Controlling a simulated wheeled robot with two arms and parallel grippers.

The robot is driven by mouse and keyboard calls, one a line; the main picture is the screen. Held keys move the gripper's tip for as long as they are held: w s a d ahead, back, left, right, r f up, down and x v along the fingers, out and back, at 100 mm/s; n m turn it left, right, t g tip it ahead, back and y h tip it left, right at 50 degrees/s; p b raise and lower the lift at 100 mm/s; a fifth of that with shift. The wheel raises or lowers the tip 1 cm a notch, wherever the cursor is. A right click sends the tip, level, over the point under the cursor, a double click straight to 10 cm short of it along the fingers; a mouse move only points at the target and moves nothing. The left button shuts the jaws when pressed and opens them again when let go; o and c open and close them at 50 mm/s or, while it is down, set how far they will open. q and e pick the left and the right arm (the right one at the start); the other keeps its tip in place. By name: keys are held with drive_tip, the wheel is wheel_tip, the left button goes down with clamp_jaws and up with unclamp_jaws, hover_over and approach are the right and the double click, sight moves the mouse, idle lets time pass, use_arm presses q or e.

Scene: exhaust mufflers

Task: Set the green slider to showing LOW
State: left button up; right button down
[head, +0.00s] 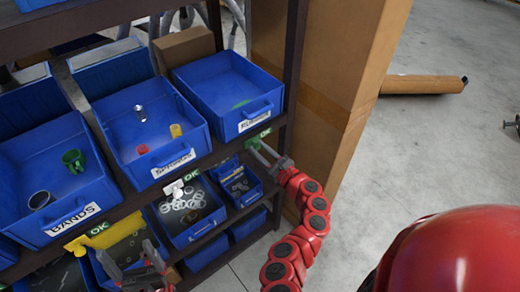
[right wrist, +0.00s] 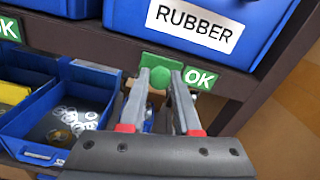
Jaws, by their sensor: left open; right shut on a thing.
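The green slider (head: 252,144) is on the shelf edge under the bin labelled RUBBER, with a green OK sign (head: 265,134) at its right. In the right wrist view its round green knob (right wrist: 158,77) sits between the fingertips of my right gripper (right wrist: 160,88), and the OK sign (right wrist: 199,78) shows to the right. My right gripper (head: 262,153) is shut on this knob. No LOW sign shows there. My left gripper (head: 130,262) is open and empty at the lower left, in front of the lower bins.
Blue bins (head: 228,85) fill the shelves. A tall cardboard box (head: 325,90) stands right of the rack. The floor further right is mostly clear.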

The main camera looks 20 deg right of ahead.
sight(267, 132)
idle(0.3)
drive_tip(key=d+b, duration=0.1)
drive_tip(key=d, duration=0.1)
drive_tip(key=w+d+b, duration=0.2)
drive_tip(key=d, duration=0.1)
drive_tip(key=shift+d+f+b, duration=0.15)
drive_tip(key=shift+d+b, duration=0.15)
drive_tip(key=shift+b, duration=0.05)
drive_tip(key=shift+w+d, duration=0.1)
drive_tip(key=shift+d, duration=0.25)
drive_tip(key=shift+a+r, duration=0.1)
drive_tip(key=shift+r, duration=0.2)
drive_tip(key=c, duration=1)
unclamp_jaws()
drive_tip(key=o, duration=0.4)
drive_tip(key=shift+f, duration=0.1)
